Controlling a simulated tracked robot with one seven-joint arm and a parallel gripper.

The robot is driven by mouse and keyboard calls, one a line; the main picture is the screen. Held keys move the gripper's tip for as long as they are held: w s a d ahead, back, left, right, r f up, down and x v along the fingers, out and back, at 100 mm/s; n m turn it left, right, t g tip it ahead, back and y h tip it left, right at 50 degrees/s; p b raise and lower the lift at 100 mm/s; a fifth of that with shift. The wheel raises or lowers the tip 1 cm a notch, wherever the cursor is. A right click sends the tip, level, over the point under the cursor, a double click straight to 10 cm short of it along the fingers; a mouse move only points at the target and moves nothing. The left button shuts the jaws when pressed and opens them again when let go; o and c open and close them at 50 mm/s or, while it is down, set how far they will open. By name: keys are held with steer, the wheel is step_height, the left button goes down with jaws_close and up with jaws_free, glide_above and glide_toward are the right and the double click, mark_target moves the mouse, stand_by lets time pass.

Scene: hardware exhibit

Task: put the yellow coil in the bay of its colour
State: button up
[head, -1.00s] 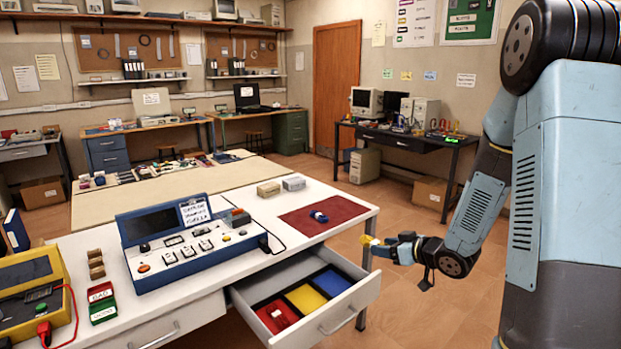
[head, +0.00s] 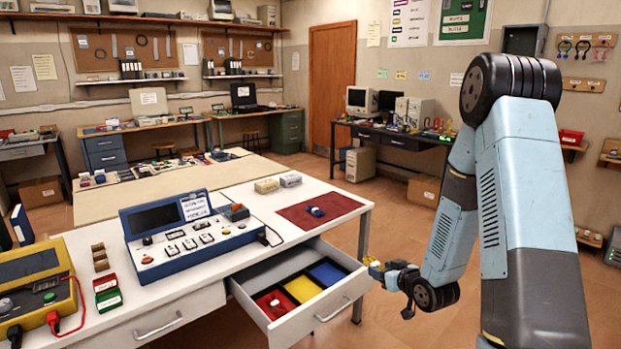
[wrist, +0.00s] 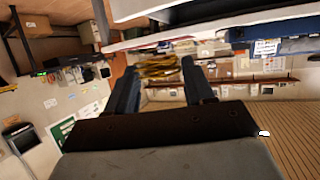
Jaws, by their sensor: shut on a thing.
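The yellow coil (wrist: 160,68) sits between the two fingers of my gripper (wrist: 158,82) in the wrist view. In the head view the coil (head: 374,262) shows small at the tip of my gripper (head: 380,270), which is shut on it to the right of the open drawer (head: 318,316). The coil is held in the air beside the drawer's right end. The drawer has a red bay (head: 268,300), a yellow bay (head: 303,289) and a blue bay (head: 328,272). A red coil with white (head: 275,305) lies in the red bay. The yellow and blue bays look empty.
A blue coil (head: 315,211) lies on the red mat (head: 335,203) on the white table (head: 262,200) above the drawer. A blue console (head: 185,235) stands left of the mat. The drawer's raised front and side walls border the bays. The floor right of the drawer is clear.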

step_height(320, 180, down, 12)
steer(key=w+d+m+t+h, duration=0.1)
steer(key=d+m+h, duration=0.1)
steer(key=m+h, duration=0.2)
steer(key=shift+w+h, duration=0.25)
steer(key=shift+h, duration=0.25)
steer(key=shift+a, duration=0.1)
steer(key=shift+d, duration=0.2)
